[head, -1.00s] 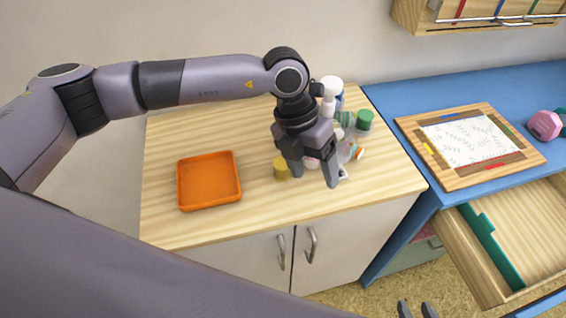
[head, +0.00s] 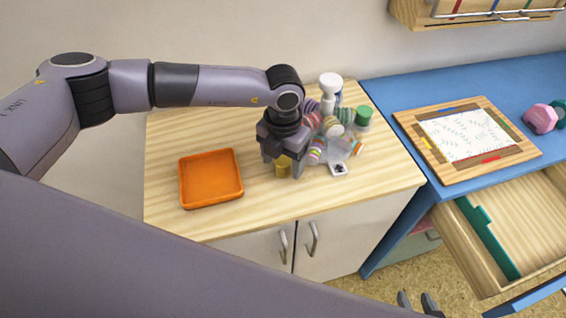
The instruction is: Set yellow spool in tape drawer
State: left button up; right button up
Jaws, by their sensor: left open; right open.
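The yellow spool (head: 283,167) stands on the light wooden counter, right of the orange tray. My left gripper (head: 282,170) is open and points down right over it, with one finger on each side of the spool. Its upper part is partly hidden by the gripper. The open wooden drawer (head: 526,222), with a green divider (head: 488,237) inside, is at the right below the blue table; I take it for the tape drawer. My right gripper (head: 420,302) is at the bottom edge, open and empty, only its fingertips showing, away from the spool.
An orange tray (head: 185,204) lies left of the spool. Striped rolls (head: 318,150), a white bottle (head: 330,90) and a green-capped jar (head: 363,116) crowd close to the right. A framed board (head: 410,140) and pink dumbbell-like object (head: 540,118) lie on the blue table (head: 385,92).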

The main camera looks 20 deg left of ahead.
pick_arm(q)
jog(key=c, duration=1.2)
